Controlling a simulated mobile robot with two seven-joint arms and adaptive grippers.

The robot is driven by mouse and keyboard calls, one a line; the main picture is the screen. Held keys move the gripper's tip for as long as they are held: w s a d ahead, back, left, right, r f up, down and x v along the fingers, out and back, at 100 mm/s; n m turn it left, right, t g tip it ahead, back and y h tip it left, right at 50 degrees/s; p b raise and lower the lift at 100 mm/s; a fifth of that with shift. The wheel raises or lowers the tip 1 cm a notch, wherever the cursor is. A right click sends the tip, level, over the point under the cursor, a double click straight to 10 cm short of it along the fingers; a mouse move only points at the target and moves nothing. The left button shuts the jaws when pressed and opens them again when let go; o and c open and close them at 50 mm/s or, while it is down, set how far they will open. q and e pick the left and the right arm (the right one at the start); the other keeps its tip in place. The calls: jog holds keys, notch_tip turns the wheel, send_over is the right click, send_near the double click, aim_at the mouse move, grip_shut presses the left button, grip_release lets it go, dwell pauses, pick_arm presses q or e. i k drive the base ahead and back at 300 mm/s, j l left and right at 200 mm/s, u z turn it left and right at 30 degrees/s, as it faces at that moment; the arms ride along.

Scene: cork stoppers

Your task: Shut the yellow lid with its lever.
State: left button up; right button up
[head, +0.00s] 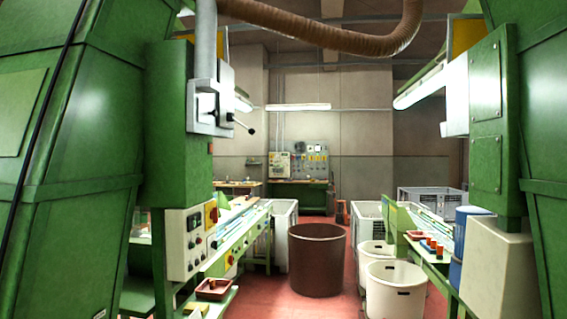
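A lever (241,124) with a dark knob sticks out to the right from a grey metal housing (224,100) on the left green machine. A yellow panel (222,42) shows above that housing, partly hidden by a grey pipe. Another yellow panel (463,36) shows at the top of the right green machine. I cannot tell which of them is the lid, or whether it is open or shut. Neither of my grippers is in view.
Big green machines flank an aisle with a red floor. A brown bin (317,262), white tubs (395,290) and grey crates (284,222) stand in it. A control box (187,245) is under the left machine. A brown hose (335,38) hangs overhead.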

aim_at(250, 131)
jog(key=i+u, duration=0.25)
jog(key=i, duration=0.3)
jog(key=i+l+u, duration=0.45)
jog(key=i+l, duration=1.1)
